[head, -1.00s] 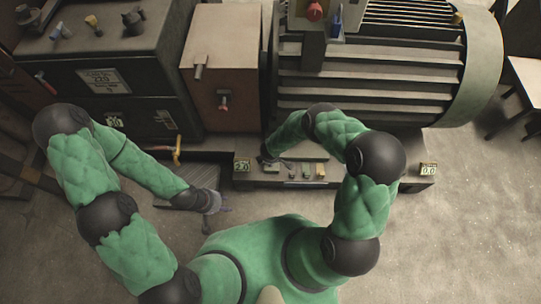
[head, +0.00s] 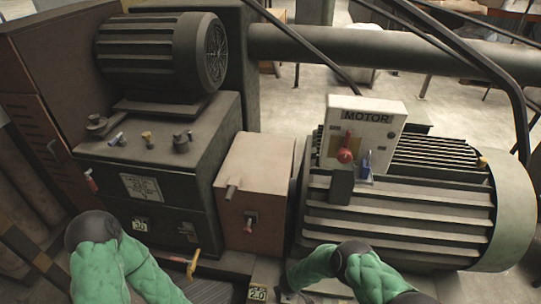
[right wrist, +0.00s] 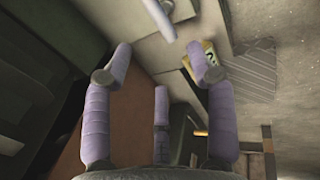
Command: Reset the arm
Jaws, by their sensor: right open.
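My right gripper (right wrist: 158,58) shows in the right wrist view with its lilac-wrapped fingers spread apart and nothing between them. In the head view my green right arm (head: 365,272) is bent at the lower edge, in front of the large ribbed motor (head: 395,215); its hand is not clearly visible there. My green left arm (head: 100,270) is at the lower left, in front of the dark cabinet (head: 165,215). The left gripper is below the picture's edge.
A box marked MOTOR (head: 385,112) with a red knob (head: 345,155) stands on the ribbed motor. A pinkish box (head: 265,175) stands left of it. A smaller motor (head: 150,50) sits on the cabinet. A yellow-edged number tag (head: 258,293) is low in front.

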